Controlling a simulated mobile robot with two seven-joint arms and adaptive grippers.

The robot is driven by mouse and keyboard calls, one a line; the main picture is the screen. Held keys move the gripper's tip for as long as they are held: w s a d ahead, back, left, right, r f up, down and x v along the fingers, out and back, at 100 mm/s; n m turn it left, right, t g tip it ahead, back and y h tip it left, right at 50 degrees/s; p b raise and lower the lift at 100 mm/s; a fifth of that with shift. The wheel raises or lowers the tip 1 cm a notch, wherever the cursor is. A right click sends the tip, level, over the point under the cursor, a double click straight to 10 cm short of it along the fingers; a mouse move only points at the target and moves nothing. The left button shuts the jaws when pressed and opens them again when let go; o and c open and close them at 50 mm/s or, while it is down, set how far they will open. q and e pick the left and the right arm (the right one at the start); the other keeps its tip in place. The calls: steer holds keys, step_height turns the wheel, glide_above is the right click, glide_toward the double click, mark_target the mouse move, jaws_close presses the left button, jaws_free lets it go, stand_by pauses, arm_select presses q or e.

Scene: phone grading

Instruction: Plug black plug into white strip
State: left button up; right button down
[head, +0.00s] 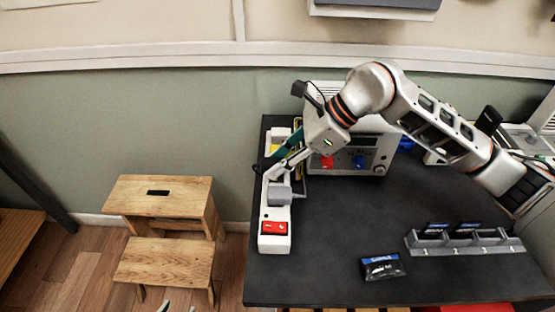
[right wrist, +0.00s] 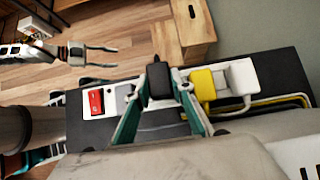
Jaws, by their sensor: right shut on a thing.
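The white strip (head: 268,224) lies along the left edge of the dark table, with a red switch (head: 274,228) at its near end. My right gripper (head: 284,160) is over the strip's far half. In the right wrist view its teal fingers are shut on the black plug (right wrist: 158,82), above or at the strip; I cannot tell whether the plug is seated. In the head view the plug is hard to make out. My left gripper (right wrist: 100,56) is open and empty, away from the table; only its fingertips show at the head view's bottom edge.
A grey block (head: 279,195) sits on the strip. Yellow (right wrist: 203,85) and white (right wrist: 240,77) plugs are beyond the black one. A white instrument (head: 350,160) stands behind. A phone pouch (head: 382,266) and grey slotted rack (head: 465,243) are at right. A wooden step stool (head: 160,195) stands left.

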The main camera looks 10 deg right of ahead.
steer(key=shift+s+f, duration=0.15)
steer(key=shift+f, duration=0.3)
steer(key=c, duration=1.7)
jaws_free()
steer(key=shift+f, duration=0.15)
steer(key=shift+s, duration=0.1)
steer(key=v, duration=1.2)
steer(key=shift+w+r, duration=0.25)
steer(key=shift+r, duration=0.3)
